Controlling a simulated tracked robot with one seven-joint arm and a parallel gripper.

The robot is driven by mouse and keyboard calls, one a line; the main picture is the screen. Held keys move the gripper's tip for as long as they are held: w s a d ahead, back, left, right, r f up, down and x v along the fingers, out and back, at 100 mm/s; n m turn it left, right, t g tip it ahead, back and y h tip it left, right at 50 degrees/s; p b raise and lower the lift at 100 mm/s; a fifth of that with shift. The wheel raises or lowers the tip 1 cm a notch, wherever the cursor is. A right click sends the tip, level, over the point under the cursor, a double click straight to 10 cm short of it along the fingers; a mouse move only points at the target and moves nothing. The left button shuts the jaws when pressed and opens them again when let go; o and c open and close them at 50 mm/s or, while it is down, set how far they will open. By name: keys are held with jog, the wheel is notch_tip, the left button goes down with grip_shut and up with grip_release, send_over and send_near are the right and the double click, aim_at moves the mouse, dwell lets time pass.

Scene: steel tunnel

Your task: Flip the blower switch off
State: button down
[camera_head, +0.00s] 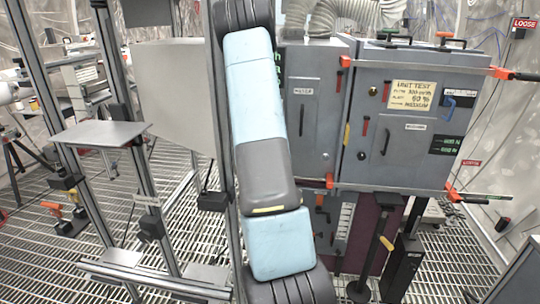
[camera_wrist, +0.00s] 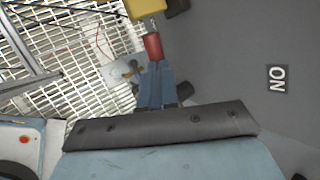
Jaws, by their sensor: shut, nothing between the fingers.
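In the wrist view a red handle (camera_wrist: 152,46) on a short metal shaft sticks out from a yellow block (camera_wrist: 146,8) at the top edge; it looks like the blower switch. My gripper (camera_wrist: 155,68) is shut and empty, its blue fingers just below the red handle. The fingertips overlap the handle's lower end in the picture; I cannot tell whether they touch. In the head view my arm hides the gripper and this switch.
In the head view, grey cabinets (camera_head: 420,165) with red levers and orange-red clamps stand right of my arm. A metal frame with a small shelf (camera_head: 103,133) stands left. The grated floor (camera_head: 110,205) lies below. A ribbed duct (camera_head: 345,14) is behind the cabinets.

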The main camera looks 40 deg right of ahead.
jog(key=shift+s, duration=0.1)
dwell(0.3)
jog(key=w+a+v, duration=0.1)
jog(key=v, duration=1.2)
jog(key=shift+s+r, duration=0.25)
jog(key=shift+r, duration=0.2)
